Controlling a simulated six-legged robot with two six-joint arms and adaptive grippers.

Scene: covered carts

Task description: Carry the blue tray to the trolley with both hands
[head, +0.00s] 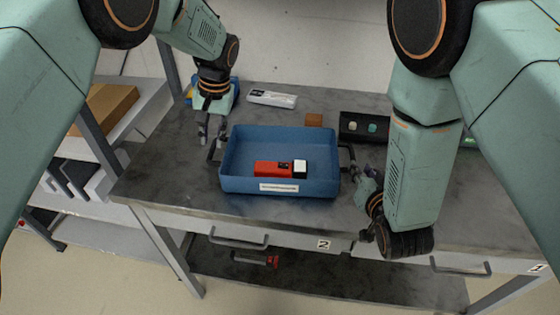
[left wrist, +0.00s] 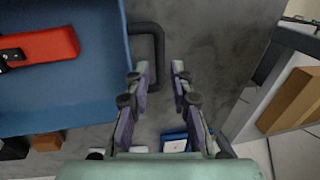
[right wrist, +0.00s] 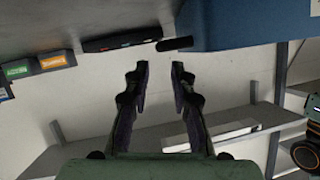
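The blue tray (head: 235,185) sits on the grey workbench with a dark handle at each end. It holds a red-and-black object (head: 272,168) and a white-topped block (head: 300,168). My left gripper (head: 212,128) is open at the tray's left handle. In the left wrist view, the handle's outer bar (left wrist: 158,45) lies between the open fingers (left wrist: 160,72). My right gripper (head: 368,180) is open beside the right handle (head: 348,158). In the right wrist view, that handle (right wrist: 175,44) is just beyond the open fingertips (right wrist: 159,68). I cannot identify the trolley.
The workbench (head: 160,165) also bears a white box (head: 272,98), a brown block (head: 314,120) and a dark holder (head: 352,127) behind the tray. A shelf unit with a cardboard box (head: 105,108) stands at left. Drawer handles project from the bench front.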

